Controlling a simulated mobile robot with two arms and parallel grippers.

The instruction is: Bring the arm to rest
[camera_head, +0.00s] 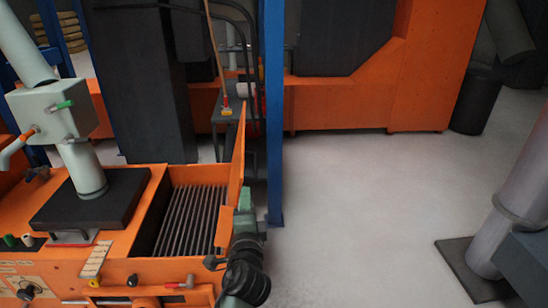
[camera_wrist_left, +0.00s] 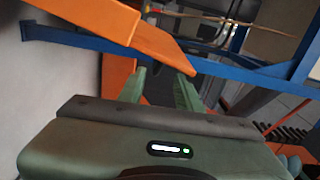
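My left gripper (camera_head: 245,195) is green and stands just right of the raised orange flap (camera_head: 236,160) on the orange machine (camera_head: 118,250). Its black wrist shows below it, at the machine's right front corner. In the left wrist view the two green fingers of the gripper (camera_wrist_left: 163,82) are spread apart with nothing between them. The orange flap (camera_wrist_left: 100,22) crosses close by their tips. I cannot tell whether they touch. My right gripper is in neither view.
A ribbed open bin (camera_head: 190,217) lies left of the flap. A blue post (camera_head: 274,110) stands right behind the gripper. Pale floor (camera_head: 360,200) is clear to the right, up to a grey pipe (camera_head: 515,205) on a dark base. A dark bin (camera_head: 476,100) stands farther back.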

